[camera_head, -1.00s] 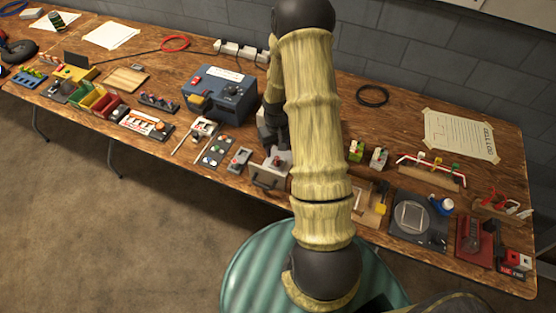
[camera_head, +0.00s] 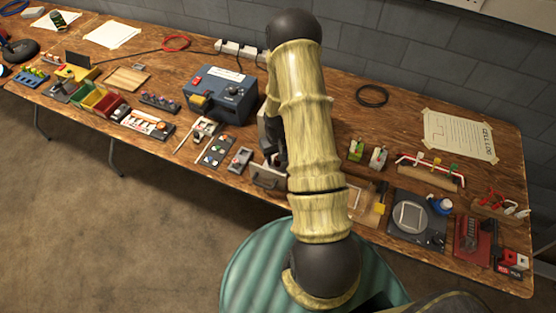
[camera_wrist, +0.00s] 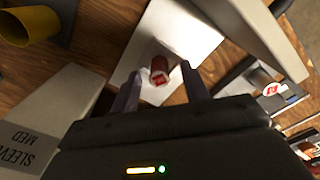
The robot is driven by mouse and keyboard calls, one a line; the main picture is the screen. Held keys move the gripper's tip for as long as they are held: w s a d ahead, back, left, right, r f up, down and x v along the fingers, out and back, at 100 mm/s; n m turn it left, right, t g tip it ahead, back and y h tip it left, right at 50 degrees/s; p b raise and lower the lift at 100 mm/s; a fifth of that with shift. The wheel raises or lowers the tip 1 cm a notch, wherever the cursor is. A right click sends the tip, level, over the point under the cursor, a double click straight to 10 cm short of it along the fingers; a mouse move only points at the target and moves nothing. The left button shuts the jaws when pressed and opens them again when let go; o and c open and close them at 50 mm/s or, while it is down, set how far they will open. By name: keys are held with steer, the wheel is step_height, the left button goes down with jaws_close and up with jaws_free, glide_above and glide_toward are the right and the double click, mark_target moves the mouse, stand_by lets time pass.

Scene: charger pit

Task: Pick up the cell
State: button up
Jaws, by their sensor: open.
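The cell is a small red cylinder (camera_wrist: 160,70) with a paler rim, lying on a light grey metal surface (camera_wrist: 190,28) in the wrist view. My gripper (camera_wrist: 161,85) is open, with one dark finger on either side of the cell. I cannot tell whether either finger touches it. In the head view my gripper (camera_head: 274,150) is mostly hidden behind my arm. It reaches down over a grey metal holder (camera_head: 268,178) with a front handle. The cell is hidden in the head view.
A blue device (camera_head: 220,92) stands left of my gripper. A grey block labelled "SLEEVE MED" (camera_wrist: 45,120) is close on the left in the wrist view, near a yellow cup (camera_wrist: 30,24).

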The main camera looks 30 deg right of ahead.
steer(key=shift+c, duration=0.3)
jaws_close()
steer(key=shift+r, duration=0.2)
step_height(320, 180, up, 10)
steer(key=b, duration=0.1)
steer(key=shift+f, duration=0.15)
stand_by(0.5)
